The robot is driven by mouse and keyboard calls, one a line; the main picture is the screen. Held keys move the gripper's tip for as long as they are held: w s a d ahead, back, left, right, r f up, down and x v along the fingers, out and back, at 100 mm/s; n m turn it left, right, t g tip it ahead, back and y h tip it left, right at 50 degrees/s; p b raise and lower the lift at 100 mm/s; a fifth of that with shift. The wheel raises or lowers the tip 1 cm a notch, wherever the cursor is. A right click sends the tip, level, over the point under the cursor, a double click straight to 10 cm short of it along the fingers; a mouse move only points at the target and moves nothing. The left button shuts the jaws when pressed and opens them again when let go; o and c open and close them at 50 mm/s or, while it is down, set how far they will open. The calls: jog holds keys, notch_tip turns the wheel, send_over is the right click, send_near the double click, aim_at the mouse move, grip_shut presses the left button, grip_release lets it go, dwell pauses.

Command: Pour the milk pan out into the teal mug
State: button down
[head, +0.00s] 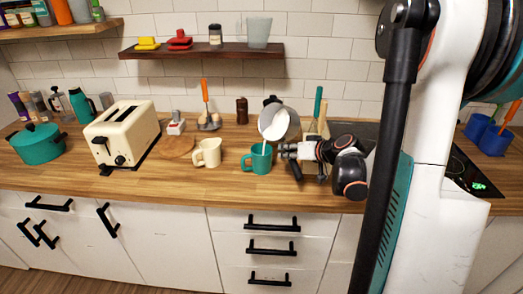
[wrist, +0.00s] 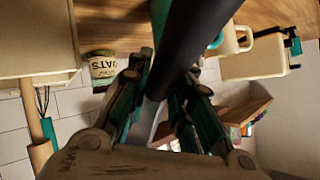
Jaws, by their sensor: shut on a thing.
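The teal mug (head: 261,161) stands upright on the wooden counter near its front edge. The milk pan (head: 292,122), grey metal, is tipped steeply above and just right of the mug. White milk (head: 272,124) shows at its mouth, and a thin white stream runs down into the mug's opening. My gripper (head: 287,151) is right of the mug, below the pan. In the wrist view my gripper (wrist: 158,100) is shut on the pan's thick black handle (wrist: 193,38). The milk level inside the mug cannot be seen.
A cream mug (head: 208,153) stands close left of the teal mug. A cream toaster (head: 122,133) and teal pot (head: 38,145) are further left. Utensils stand behind, and a dark cooktop (head: 462,176) is at right. A jar labelled OATS (wrist: 102,68) shows in the wrist view.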

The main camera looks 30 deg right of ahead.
jog(key=shift+n+h, duration=0.6)
dwell(0.9)
jog(key=shift+s+a+n+t+h, duration=0.1)
jog(key=shift+a+n+t+h, duration=0.3)
jog(key=shift+a, duration=0.2)
dwell(0.8)
jog(key=shift+r+n+h+b, duration=0.1)
jog(key=shift+n+h+b, duration=0.5)
jog(key=shift+b, duration=0.25)
dwell(0.7)
